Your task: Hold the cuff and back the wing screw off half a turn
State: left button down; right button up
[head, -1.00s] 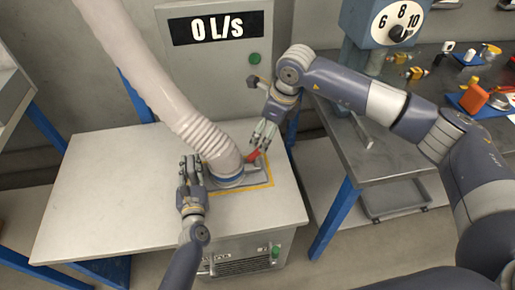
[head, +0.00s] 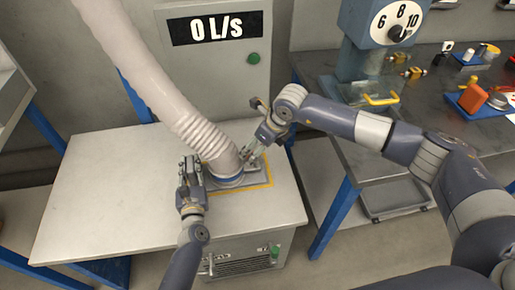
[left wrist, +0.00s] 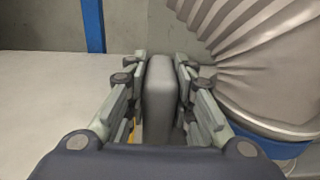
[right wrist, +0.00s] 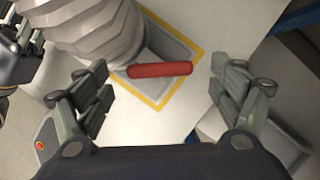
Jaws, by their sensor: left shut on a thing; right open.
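The pale ribbed hose (head: 165,90) comes down to a cuff with a blue ring (head: 226,181) on the bench top. My left gripper (head: 188,164) stands at the cuff's left side. In the left wrist view it is shut on an upright grey tab (left wrist: 159,95), beside the ribbed hose (left wrist: 265,70). My right gripper (head: 250,152) is at the cuff's right side, with its fingers open. In the right wrist view, the red wing screw (right wrist: 160,69) lies crosswise in the gap between the open fingers, apart from both. The right fingers hide the screw in the head view.
A yellow outline (head: 262,187) frames the cuff's base on the white bench (head: 105,200). Behind stands a grey cabinet with a "0 L/s" display (head: 216,27). A dark table (head: 365,150) with a dial device (head: 385,22) and small parts is at right. The bench's left is clear.

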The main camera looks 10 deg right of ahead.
jog(key=shift+x, duration=0.95)
jog(key=shift+c, duration=0.3)
jog(key=c, duration=1)
jog(key=shift+n, duration=0.4)
